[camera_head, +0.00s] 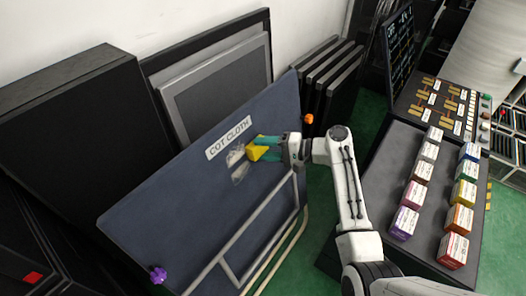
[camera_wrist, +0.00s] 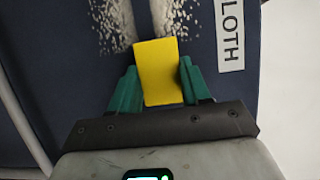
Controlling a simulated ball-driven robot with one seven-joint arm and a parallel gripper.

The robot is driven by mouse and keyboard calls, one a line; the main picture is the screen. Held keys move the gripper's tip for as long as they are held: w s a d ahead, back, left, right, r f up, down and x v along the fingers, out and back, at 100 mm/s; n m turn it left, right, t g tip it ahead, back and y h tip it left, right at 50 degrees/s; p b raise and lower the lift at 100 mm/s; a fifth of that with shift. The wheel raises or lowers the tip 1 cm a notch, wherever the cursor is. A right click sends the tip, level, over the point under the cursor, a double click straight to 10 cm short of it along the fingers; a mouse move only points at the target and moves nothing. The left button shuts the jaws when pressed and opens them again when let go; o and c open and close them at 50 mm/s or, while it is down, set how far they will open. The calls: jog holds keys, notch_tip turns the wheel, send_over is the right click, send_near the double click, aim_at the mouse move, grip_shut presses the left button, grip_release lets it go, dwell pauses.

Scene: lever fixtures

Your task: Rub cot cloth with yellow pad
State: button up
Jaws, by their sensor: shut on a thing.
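The cot cloth (camera_head: 190,195) is a dark blue panel with a white "COT CLOTH" label, standing tilted in a tubular frame. It fills much of the wrist view (camera_wrist: 60,60). Pale speckled marks (camera_head: 236,160) lie on it below the label, with a clear blue streak between them in the wrist view. My gripper (camera_head: 268,148) is shut on the yellow pad (camera_head: 257,149), its green fingers on both sides of the pad in the wrist view (camera_wrist: 158,72). The pad is at the cloth beside the marks; I cannot tell whether it touches.
A dark bench (camera_head: 390,165) on the right bears several coloured boxes and a panel of labelled parts. Dark panels (camera_head: 330,75) lean on the wall behind the cloth. A purple knob (camera_head: 158,274) and an orange knob (camera_head: 309,118) sit at the cloth's edges. Green floor shows between.

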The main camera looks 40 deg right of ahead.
jog(key=shift+w+a+r+p, duration=0.15)
jog(key=shift+w+r+p, duration=0.1)
jog(key=shift+r+p, duration=0.4)
jog(key=shift+s+a+r, duration=0.15)
jog(key=shift+a+r, duration=0.1)
jog(key=shift+a, duration=0.25)
jog(key=shift+s+a+f+p, duration=0.1)
jog(key=shift+s+a+p, duration=0.6)
jog(key=shift+a+p, duration=0.95)
jog(key=shift+s+a+r+p, duration=0.1)
jog(key=shift+s+a+p, duration=0.65)
jog(key=shift+a, duration=1.75)
jog(key=shift+s+a+f+p, duration=0.1)
jog(key=shift+s+a+p, duration=0.55)
jog(key=shift+a+p, duration=1)
jog(key=shift+a+b, duration=0.35)
jog(key=shift+b, duration=0.1)
jog(key=shift+s, duration=0.1)
jog(key=shift+s+d+r+p, duration=0.25)
jog(key=shift+s+p, duration=0.2)
jog(key=shift+s, duration=0.45)
jog(key=shift+s+d+r+p, duration=0.15)
jog(key=shift+s+d+p, duration=0.3)
jog(key=shift+s, duration=0.45)
jog(key=shift+s+d+r+p, duration=0.25)
jog(key=shift+s+p, duration=0.2)
jog(key=shift+s, duration=0.45)
